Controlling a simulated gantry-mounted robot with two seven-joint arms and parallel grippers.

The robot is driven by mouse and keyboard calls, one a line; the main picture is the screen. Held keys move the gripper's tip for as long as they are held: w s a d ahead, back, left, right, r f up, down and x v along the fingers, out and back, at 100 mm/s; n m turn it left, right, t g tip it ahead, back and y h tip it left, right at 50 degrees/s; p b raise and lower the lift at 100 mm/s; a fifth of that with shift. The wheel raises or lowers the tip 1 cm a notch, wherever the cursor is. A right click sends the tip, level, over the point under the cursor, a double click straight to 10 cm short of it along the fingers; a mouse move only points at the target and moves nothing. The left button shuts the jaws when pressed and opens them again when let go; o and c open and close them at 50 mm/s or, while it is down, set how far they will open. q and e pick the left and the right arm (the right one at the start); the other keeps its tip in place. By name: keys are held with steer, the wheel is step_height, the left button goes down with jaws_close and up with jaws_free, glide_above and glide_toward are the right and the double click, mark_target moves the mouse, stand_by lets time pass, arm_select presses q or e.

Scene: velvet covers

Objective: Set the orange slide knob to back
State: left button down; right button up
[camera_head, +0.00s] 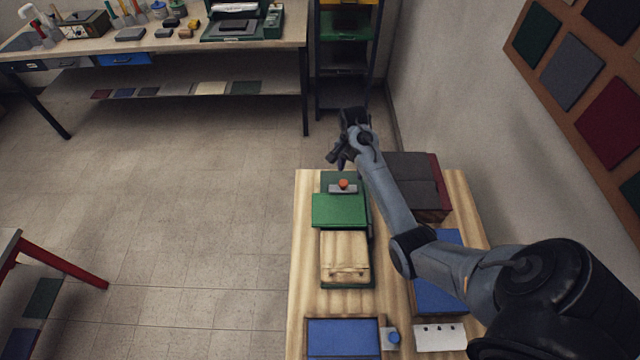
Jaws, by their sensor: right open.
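The orange slide knob (344,183) sits on a small grey plate (343,189) at the far end of a dark green base on the wooden table. A green pad (339,210) lies just on the near side of it. My right gripper (338,158) is open and empty, above and beyond the knob near the table's far edge, apart from it. My right arm crosses the right part of the table. My left gripper is not in view.
A wooden block (344,257) stands nearer on the same base. A dark box with a red side (418,185) sits right of the arm. A blue pad (342,338) lies at the table's near end. The wall (480,110) rises at the right; open floor (190,230) lies left.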

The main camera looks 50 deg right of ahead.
mark_target(343, 183)
steer(key=shift+t, duration=0.4)
steer(key=f, duration=0.3)
steer(key=w+f, duration=0.1)
steer(key=f, duration=0.2)
steer(key=w+f, duration=0.1)
steer(key=f, duration=0.2)
steer(key=shift+w+d+b, duration=0.1)
steer(key=shift+b, duration=0.3)
steer(key=shift+c, duration=0.4)
jaws_close()
